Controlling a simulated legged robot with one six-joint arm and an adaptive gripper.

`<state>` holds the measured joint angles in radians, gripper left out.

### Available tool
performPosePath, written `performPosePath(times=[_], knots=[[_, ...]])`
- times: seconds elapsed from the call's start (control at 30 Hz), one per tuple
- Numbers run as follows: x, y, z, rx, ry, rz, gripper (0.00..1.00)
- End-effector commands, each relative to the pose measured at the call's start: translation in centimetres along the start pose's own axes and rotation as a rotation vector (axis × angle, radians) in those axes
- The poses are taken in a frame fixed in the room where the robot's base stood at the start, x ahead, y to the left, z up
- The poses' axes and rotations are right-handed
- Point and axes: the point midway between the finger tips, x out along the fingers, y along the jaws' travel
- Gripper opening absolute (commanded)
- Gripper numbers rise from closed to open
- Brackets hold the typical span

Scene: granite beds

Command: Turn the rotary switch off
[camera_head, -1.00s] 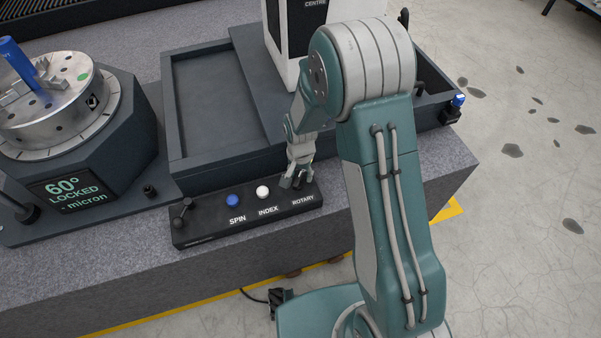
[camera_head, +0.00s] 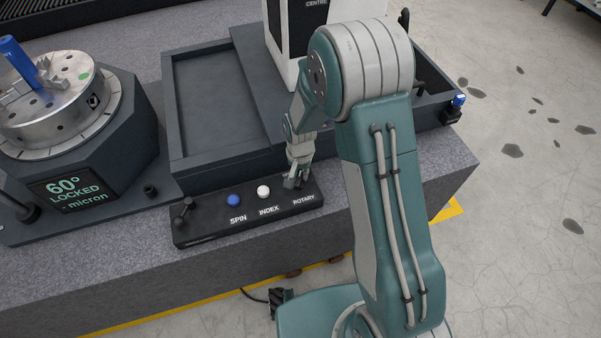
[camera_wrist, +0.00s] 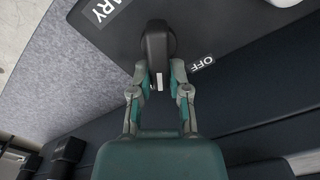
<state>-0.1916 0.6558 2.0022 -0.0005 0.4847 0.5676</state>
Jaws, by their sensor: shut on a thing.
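The rotary switch is a black knob (camera_wrist: 157,45) with a white pointer mark, at the right end of the dark control panel (camera_head: 210,232), behind the ROTARY label. An OFF label (camera_wrist: 202,61) is beside it in the wrist view; the white mark points toward my gripper, not straight at that label. My gripper (camera_wrist: 158,72) is shut on the knob, one finger on each side. In the head view my gripper (camera_head: 296,180) covers most of the switch.
On the panel are a blue SPIN button (camera_head: 233,200), a white INDEX button (camera_head: 264,191) and a small black lever (camera_head: 184,211). A dark tray (camera_head: 215,100) stands behind. A rotary table with a chuck (camera_head: 48,100) is at left, its display reading 60° LOCKED.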

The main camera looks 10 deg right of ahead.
Motion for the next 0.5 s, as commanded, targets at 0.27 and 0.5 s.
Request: performPosePath(times=[0.27,0.5], knots=[[0.02,-0.56,-0.01,-0.23,0.003,-0.002,0.0],[0.01,-0.95,0.11,-0.459,0.004,-0.002,0.0]])
